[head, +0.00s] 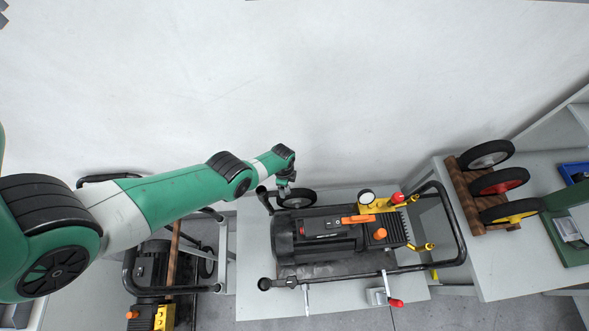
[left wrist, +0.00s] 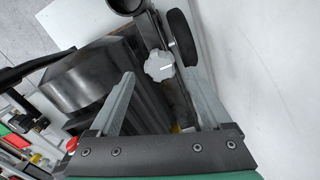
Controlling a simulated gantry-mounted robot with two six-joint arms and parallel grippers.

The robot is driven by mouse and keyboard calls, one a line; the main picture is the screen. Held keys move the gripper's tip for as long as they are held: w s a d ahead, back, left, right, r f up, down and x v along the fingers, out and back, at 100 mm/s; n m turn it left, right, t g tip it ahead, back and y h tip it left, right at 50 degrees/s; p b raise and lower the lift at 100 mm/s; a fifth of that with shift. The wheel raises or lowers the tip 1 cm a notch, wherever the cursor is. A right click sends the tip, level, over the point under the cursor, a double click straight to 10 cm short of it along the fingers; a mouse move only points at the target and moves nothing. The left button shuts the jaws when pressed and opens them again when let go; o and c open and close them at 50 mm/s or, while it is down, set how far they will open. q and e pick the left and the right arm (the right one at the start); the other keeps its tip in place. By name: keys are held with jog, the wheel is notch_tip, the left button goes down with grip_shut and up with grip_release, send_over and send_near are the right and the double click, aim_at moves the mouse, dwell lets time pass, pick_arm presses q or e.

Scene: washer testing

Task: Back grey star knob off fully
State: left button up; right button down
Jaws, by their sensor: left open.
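The grey star knob (left wrist: 159,66) shows in the left wrist view as a light grey lobed disc on the black frame beside the motor block. My left gripper (left wrist: 160,77) is open, with one finger on each side of the knob and gaps between fingers and knob. In the head view my left gripper (head: 285,189) reaches down at the back left corner of the pressure washer (head: 318,238), by a black wheel (head: 297,198). The knob cannot be made out in the head view. My right gripper is not in view.
The washer stands on a light grey bench (head: 255,300) inside a black tube frame. A second washer (head: 150,268) is at the left. A wooden rack with several wheels (head: 487,185) is on the right bench. A red-handled tool (head: 396,303) lies at the front edge.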

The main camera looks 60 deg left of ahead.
pick_arm(q)
notch_tip(320, 180, down, 3)
jog(key=shift+s+a+f+b, duration=0.1)
jog(key=shift+f+b, duration=0.05)
jog(key=shift+b, duration=0.8)
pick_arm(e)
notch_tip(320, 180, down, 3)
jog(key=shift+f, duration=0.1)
pick_arm(q)
grip_shut()
